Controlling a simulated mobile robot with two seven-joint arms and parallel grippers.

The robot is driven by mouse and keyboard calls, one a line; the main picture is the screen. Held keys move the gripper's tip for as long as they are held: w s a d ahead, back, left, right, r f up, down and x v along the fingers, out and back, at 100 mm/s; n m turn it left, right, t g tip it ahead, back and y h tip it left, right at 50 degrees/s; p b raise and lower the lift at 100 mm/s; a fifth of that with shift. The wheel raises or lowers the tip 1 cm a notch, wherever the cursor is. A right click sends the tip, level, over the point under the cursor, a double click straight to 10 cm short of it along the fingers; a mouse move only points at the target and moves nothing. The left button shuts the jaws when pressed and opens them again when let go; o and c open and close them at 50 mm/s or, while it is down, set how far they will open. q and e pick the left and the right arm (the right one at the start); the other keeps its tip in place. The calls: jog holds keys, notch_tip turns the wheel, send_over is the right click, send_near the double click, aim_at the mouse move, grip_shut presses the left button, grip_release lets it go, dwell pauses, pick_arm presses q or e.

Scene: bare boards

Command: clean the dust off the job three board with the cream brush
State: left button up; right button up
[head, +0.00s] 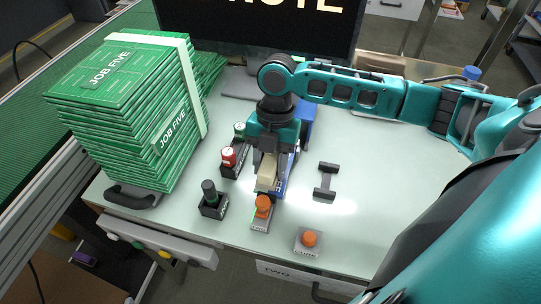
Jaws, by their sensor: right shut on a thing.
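My right gripper (268,158) points down over the middle of the table and is shut on a cream block-like thing (267,174), which looks like the cream brush. The gripper hides its upper part, and I cannot tell if its lower end touches anything. A narrow blue and white thing (281,184) lies just right of it, partly hidden. Green boards (110,75) stand in a tall stack at the left, with labels reading JOB FIVE. I see no board marked job three, and no dust that I can make out. My left gripper is not in view.
An orange-topped holder (262,212) stands just in front of the cream thing, another orange knob (309,239) near the front edge. Dark-capped (210,197) and red-capped (229,157) items stand left. The table's right side (390,185) is clear.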

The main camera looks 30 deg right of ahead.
dwell(0.5)
jog(key=shift+w+d, duration=0.95)
jog(key=shift+d, duration=0.2)
jog(key=shift+s+a+f, duration=0.1)
jog(key=shift+s+a, duration=0.55)
jog(key=shift+a, duration=0.1)
jog(key=shift+s+a+r, duration=0.2)
jog(key=shift+s+a, duration=0.15)
jog(key=shift+a, duration=0.1)
jog(key=shift+f, duration=0.15)
